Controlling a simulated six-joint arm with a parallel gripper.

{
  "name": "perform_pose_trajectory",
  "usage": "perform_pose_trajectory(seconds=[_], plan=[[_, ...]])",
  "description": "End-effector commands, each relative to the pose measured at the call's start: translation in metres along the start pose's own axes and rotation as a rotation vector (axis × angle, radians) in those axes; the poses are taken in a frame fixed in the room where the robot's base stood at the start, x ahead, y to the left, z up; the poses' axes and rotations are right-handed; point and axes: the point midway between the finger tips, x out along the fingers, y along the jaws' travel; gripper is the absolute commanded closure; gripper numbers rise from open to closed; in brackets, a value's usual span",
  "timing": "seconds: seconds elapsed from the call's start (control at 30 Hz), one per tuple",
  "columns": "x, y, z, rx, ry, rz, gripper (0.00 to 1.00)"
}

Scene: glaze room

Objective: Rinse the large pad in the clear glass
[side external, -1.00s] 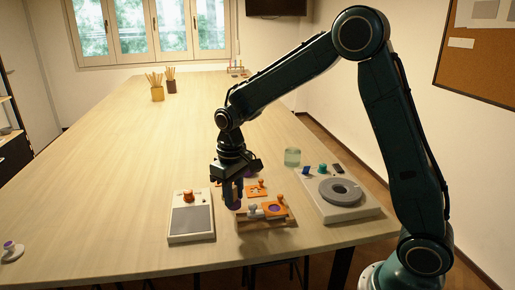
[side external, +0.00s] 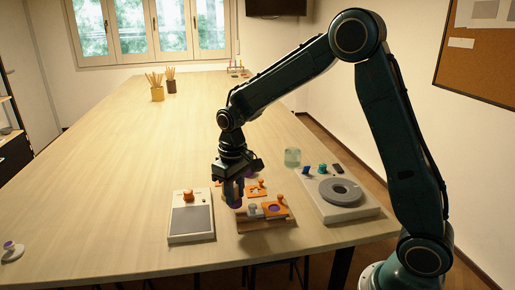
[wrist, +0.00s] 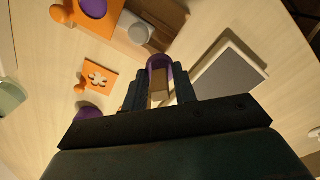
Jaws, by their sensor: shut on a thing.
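The clear glass (side external: 292,157), with pale greenish contents, stands on the table behind the wheel unit at the right. My gripper (side external: 233,196) points down at the left end of the wooden tray (side external: 268,223). It is shut on a purple pad, whose rounded purple edge (wrist: 160,61) shows between the fingertips (wrist: 160,90) in the wrist view. The fingers hide much of the pad, and I cannot tell whether its underside touches anything. Another purple thing (wrist: 89,113) shows left of the fingers in the wrist view.
Orange stencil pieces (side external: 275,209) and a grey-white knob (side external: 253,208) are on or beside the tray. A white unit with a grey panel (side external: 191,220) stands left, the wheel unit (side external: 341,192) right.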

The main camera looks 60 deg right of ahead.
Motion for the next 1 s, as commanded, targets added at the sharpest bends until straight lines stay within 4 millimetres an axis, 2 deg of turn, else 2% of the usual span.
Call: perform_pose_trajectory(seconds=[0.17, 0.27, 0.53, 0.8, 1.0], plan=[[-0.007, 0.033, -0.013, 0.004, 0.01, 0.012, 0.95], [-0.013, 0.06, -0.02, 0.004, 0.015, 0.022, 0.95], [-0.035, 0.15, -0.032, 0.003, 0.028, 0.055, 0.95], [-0.056, 0.241, -0.023, 0.004, 0.03, 0.085, 0.95], [-0.07, 0.293, -0.009, 0.003, 0.029, 0.101, 0.95]])
